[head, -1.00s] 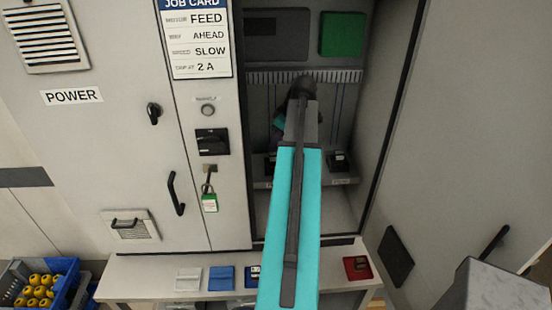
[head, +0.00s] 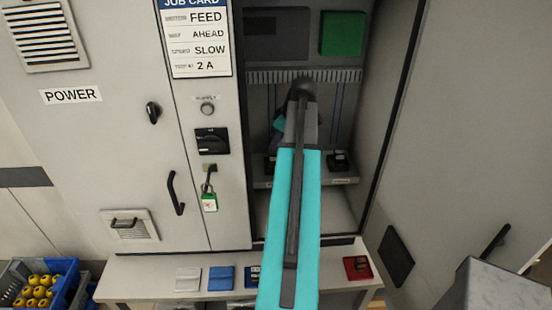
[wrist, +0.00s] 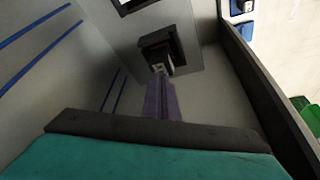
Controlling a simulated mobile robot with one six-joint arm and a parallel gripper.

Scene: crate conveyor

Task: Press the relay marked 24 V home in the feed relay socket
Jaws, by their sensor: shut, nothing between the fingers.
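Two dark relay sockets stand on a grey ledge inside the open cabinet: a left socket (head: 270,163), partly hidden by my arm, and a right socket (head: 338,163). Their labels are too small to read. My gripper (wrist: 160,72) is shut and empty. Its purple fingers point at a dark socket (wrist: 158,42) in the wrist view, with the tips at or just over a small block, perhaps the relay, in it. I cannot tell contact or how deep the block sits, and no 24 V mark is readable. In the head view my arm mostly hides the gripper (head: 275,148).
The cabinet's right side wall (head: 392,100) stands close to my arm. A job card (head: 195,40) reads FEED, AHEAD, SLOW, 2 A. A padlock with a tag (head: 209,202) hangs left of the opening. A shelf (head: 140,288) below carries coloured pieces, including a red one (head: 357,268).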

